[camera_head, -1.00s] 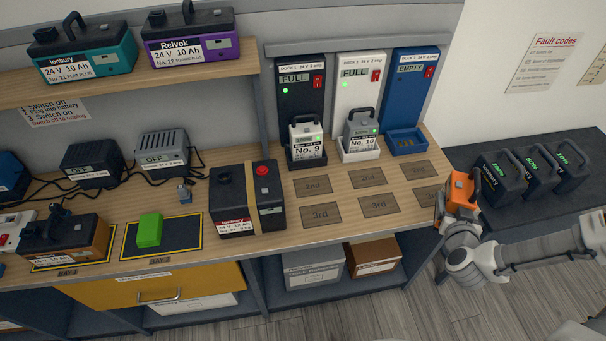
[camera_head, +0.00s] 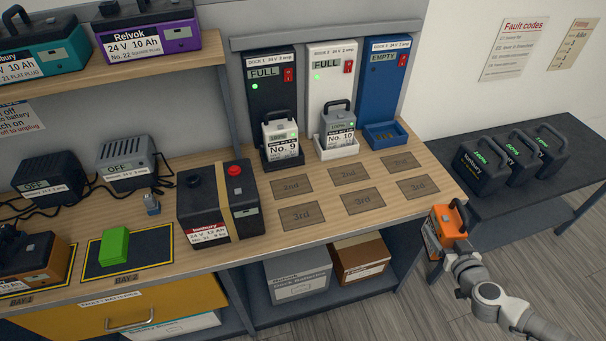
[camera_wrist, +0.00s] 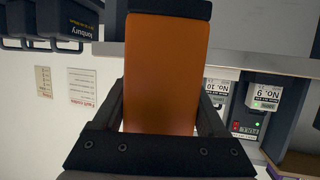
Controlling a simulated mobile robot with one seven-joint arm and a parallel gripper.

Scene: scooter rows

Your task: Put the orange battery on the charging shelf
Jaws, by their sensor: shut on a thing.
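The orange battery (camera_head: 443,227), with dark ends and a white label on its side, is held by my gripper (camera_head: 457,245) in front of the bench's right end. In the wrist view my gripper (camera_wrist: 160,125) has its two fingers on either side of the orange casing (camera_wrist: 167,70). The wooden bench (camera_head: 330,238) carries three charging docks: a black dock (camera_head: 273,100) and a white dock (camera_head: 331,95) reading FULL, each with a battery, and an empty blue dock (camera_head: 386,95) reading EMPTY. A wooden upper shelf (camera_head: 120,77) holds teal and purple batteries. Which one is the charging shelf is not clear.
Outlined 2nd and 3rd spots (camera_head: 362,200) on the bench are bare. A large black-and-red battery (camera_head: 218,203) stands left of them. A dark side table (camera_head: 540,190) holds three black batteries (camera_head: 481,166). An orange-brown battery (camera_head: 35,262) sits at far left.

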